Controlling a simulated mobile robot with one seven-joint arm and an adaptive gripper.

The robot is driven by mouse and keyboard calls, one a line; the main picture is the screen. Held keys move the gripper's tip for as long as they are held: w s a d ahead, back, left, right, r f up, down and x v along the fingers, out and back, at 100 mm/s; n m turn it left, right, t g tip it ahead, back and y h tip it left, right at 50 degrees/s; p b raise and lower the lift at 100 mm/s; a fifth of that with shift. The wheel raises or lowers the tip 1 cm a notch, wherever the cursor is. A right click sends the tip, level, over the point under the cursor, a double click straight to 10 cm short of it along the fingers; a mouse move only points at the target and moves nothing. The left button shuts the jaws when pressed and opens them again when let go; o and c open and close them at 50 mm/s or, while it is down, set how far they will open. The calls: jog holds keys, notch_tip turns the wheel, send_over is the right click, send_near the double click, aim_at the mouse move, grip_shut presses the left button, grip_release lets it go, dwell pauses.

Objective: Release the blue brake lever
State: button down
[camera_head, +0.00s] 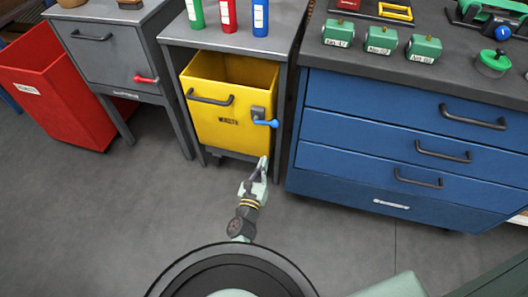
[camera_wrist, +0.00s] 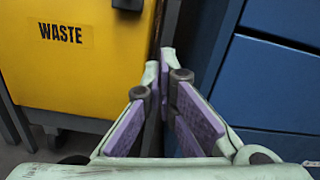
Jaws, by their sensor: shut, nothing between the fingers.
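The blue brake lever (camera_head: 266,123) sits on a grey mount at the right of the yellow waste bin's front (camera_head: 215,125). It points right, roughly level, with its tip near the bin's right edge. In the wrist view the lever is out of sight; a dark part (camera_wrist: 127,4) shows at the top edge of the bin front. My gripper (camera_head: 262,163) is below the lever and apart from it, in front of the bin's lower right. In the wrist view my gripper (camera_wrist: 164,62) has its purple-padded fingers closed together at the tips, with nothing between them.
The bin hangs in a grey stand (camera_head: 290,100). A blue drawer cabinet (camera_head: 400,135) with dark handles is close on the right. A grey cabinet with a red lever (camera_head: 146,80) and a red bin (camera_head: 60,100) are left. Grey floor (camera_head: 120,215) in front is clear.

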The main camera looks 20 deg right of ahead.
aim_at(266, 122)
jog(key=w+d+r+p, duration=0.4)
jog(key=w+p, duration=0.1)
jog(key=w, duration=0.3)
jog(key=shift+w+d+r, duration=0.15)
jog(key=shift+d+r, duration=0.05)
jog(key=shift+d, duration=0.15)
jog(key=shift+d+n, duration=0.1)
jog(key=shift+n, duration=0.2)
jog(key=shift+r, duration=0.1)
jog(key=shift+b, duration=0.3)
